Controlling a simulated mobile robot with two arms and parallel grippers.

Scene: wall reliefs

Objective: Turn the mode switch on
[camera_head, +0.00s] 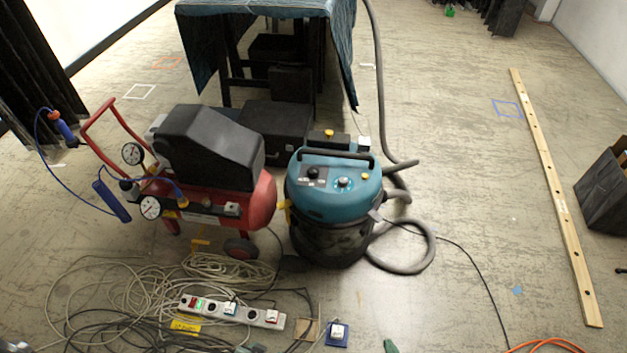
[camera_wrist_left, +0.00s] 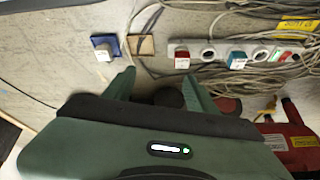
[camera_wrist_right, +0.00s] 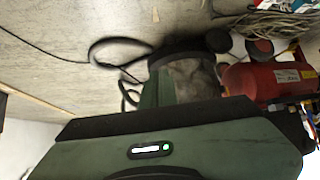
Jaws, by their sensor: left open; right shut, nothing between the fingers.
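A teal and black shop vacuum (camera_head: 335,205) stands upright in the head view. Its top panel carries a black knob (camera_head: 313,172) and a round dial with a pale centre (camera_head: 344,183). I cannot read which one is the mode switch. My right gripper (camera_head: 390,346) shows only as a green tip at the bottom edge, well in front of the vacuum and apart from it. In the right wrist view this gripper (camera_wrist_right: 150,94) is shut and empty, with the vacuum's dark lower body behind it. My left gripper (camera_wrist_left: 160,88) is open and empty in the left wrist view.
A red air compressor (camera_head: 235,200) stands left of the vacuum. A power strip (camera_head: 232,311) and tangled cables lie in front. A blue pad with a white switch (camera_head: 337,333) lies nearby. The vacuum's grey hose (camera_head: 415,268) curls at its right. Floor farther right is mostly clear, up to a wooden plank (camera_head: 555,190).

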